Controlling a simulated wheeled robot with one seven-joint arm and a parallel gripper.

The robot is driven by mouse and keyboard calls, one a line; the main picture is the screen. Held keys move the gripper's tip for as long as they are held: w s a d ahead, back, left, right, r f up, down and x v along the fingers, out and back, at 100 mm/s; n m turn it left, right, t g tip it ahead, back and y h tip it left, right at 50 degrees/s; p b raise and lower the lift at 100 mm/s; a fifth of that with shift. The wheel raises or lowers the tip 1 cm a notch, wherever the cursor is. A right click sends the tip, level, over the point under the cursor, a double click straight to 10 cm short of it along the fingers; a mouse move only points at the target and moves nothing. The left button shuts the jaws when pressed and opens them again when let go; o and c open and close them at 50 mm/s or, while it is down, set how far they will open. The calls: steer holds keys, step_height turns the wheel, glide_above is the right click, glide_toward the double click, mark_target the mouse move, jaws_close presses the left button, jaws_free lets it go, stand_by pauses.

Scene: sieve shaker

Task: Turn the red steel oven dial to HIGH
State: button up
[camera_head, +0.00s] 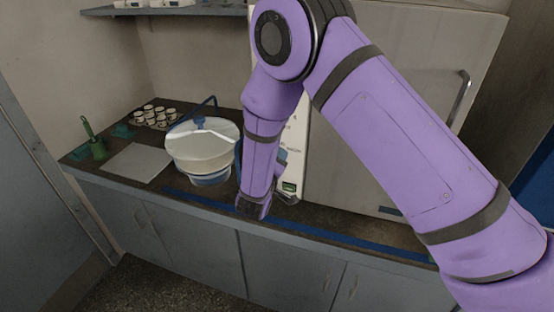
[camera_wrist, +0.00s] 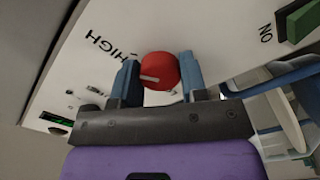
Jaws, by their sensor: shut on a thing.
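The red dial (camera_wrist: 158,71) is on the white control panel (camera_wrist: 225,40) in the wrist view. Its pale pointer mark is toward the lower left of the knob in that picture. The printed word HIGH (camera_wrist: 112,48) is on the panel just left of the knob. My gripper (camera_wrist: 159,64) is shut on the dial, one blue finger at each side. In the head view my purple arm hides the dial and most of the gripper in front of the oven's white panel (camera_head: 292,150).
The steel oven (camera_head: 440,60) has a bar handle (camera_head: 462,93) at right. A green switch (camera_wrist: 300,22) marked ON is on the panel. A white round-lidded vessel (camera_head: 202,150), a grey board (camera_head: 137,162), a green brush (camera_head: 93,139) and several small cups (camera_head: 155,115) stand left on the counter.

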steer(key=shift+s+f, duration=0.1)
stand_by(0.3)
steer(key=o, duration=0.9)
steer(key=shift+o, duration=0.2)
steer(key=shift+a, duration=0.1)
steer(key=v, duration=1)
steer(key=shift+s, duration=0.35)
steer(key=shift+a, duration=0.1)
